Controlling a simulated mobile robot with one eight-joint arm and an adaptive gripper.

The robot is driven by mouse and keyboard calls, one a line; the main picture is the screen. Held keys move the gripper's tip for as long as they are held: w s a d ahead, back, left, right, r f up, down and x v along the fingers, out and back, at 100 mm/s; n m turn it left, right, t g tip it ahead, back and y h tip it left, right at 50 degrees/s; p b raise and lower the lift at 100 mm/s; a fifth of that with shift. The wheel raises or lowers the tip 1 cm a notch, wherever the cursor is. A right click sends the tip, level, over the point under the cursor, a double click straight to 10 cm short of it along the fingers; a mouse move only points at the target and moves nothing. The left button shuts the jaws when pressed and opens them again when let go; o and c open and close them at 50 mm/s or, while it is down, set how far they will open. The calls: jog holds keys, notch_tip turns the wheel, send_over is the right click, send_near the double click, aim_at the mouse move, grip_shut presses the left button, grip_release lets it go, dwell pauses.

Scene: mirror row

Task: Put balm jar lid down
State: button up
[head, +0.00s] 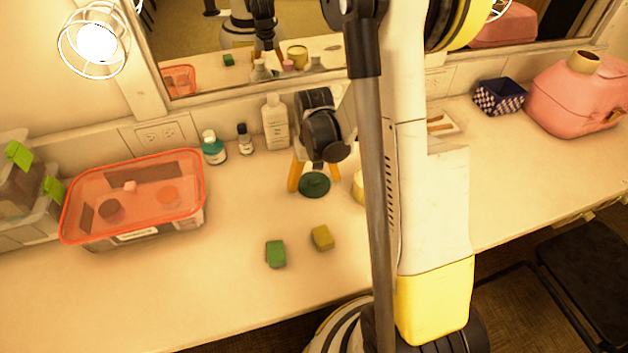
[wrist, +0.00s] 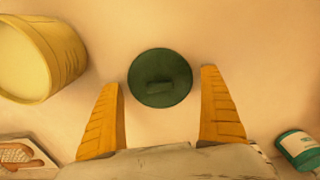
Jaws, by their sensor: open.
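The balm jar lid (head: 314,185) is a dark green disc lying on the pale counter. In the wrist view the green lid (wrist: 160,78) shows a raised bar across its middle. My gripper (head: 313,180) is over it, with its orange fingers spread to either side. In the wrist view my gripper (wrist: 164,105) is open, and the lid sits apart from both fingers, a little beyond and between the tips. A pale yellow jar (wrist: 38,58) stands to the left in the wrist view. In the head view the yellow jar (head: 359,188) is mostly hidden behind my arm.
A red-rimmed clear container (head: 135,232) stands at left. A teal-labelled bottle (head: 214,148), a small dark-capped bottle (head: 245,140) and a white bottle (head: 275,123) stand by the mirror. A green block (head: 275,253) and a yellow block (head: 322,238) lie in front. The left-front counter is clear.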

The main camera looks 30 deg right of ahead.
aim_at(314, 180)
notch_tip(314, 180, up, 12)
jog(key=p, duration=0.5)
jog(key=s+a+r+n+t, duration=0.3)
jog(key=s+a+r+t, duration=0.4)
jog(key=s+a+r, duration=0.4)
notch_tip(314, 180, up, 4)
jog(key=shift+a, duration=1.25)
